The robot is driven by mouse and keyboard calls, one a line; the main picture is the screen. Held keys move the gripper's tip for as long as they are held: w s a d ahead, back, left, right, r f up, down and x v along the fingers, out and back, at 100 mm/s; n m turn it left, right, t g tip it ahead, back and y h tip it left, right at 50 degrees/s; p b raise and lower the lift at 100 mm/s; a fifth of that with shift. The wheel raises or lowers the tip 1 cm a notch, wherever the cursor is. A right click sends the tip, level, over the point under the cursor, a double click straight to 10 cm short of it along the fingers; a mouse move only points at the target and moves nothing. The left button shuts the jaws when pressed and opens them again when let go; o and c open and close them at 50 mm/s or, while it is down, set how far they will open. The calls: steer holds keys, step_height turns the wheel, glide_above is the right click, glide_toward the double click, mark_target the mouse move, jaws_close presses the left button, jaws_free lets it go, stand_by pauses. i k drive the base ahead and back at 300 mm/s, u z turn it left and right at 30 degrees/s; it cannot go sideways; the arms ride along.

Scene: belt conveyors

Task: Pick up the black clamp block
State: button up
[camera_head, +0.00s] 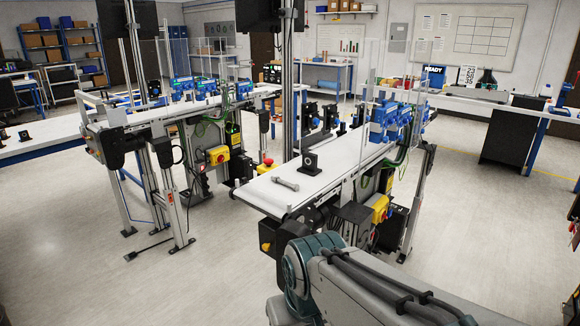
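A black clamp block (310,164) with a round hole in its face stands upright on the white belt of the nearer conveyor (262,190), close to its front end. A grey metal rod-like part (285,184) lies on the belt just in front of it, to the left, apart from it. My arm comes in from the bottom right, below and in front of this conveyor. My gripper is not visible, so its state does not show. Nothing covers the block from this view.
Blue and black fixtures (390,122) and clear upright panels stand farther along this belt. A metal post (289,85) rises to its left. A second conveyor (160,113) runs at the left, with a small black part (24,137) at far left. Floor (480,240) is open at right.

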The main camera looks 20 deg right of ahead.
mark_target(309, 167)
steer(key=u, duration=0.8)
steer(key=i, duration=2.7)
steer(key=z, duration=2.75)
